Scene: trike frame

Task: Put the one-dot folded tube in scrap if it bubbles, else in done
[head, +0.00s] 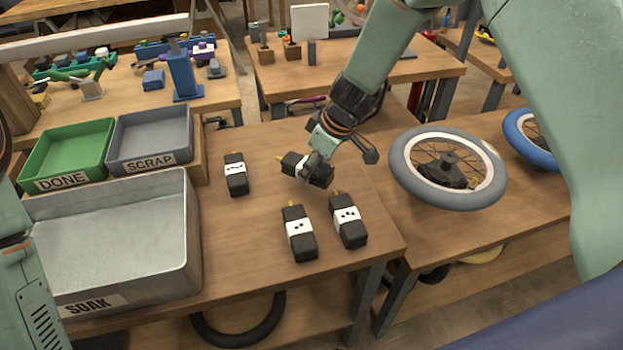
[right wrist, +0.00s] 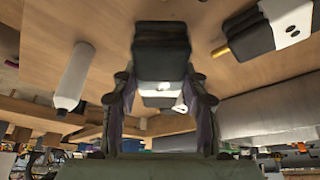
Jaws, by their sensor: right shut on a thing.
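My right gripper (head: 312,168) is shut on a black folded tube (head: 320,178) with a white band and a brass valve, low over the table. The held tube (right wrist: 162,50) also shows between the fingers in the right wrist view; its dot count is not readable. Three other folded tubes stay on the table: one (head: 236,187) near the bins, one (head: 303,246) at the front and one (head: 352,235) to its right, with dots on their bands. The grey SCRAP bin (head: 150,142) and green DONE bin (head: 75,152) look empty. My left gripper is out of view.
A metal SOAK tub (head: 192,235) stands at the left front, below the bins; I see no tube in it, and water is unclear. A spoked wheel (head: 405,180) lies on the right. Bare tabletop (head: 250,255) lies between tub and tubes.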

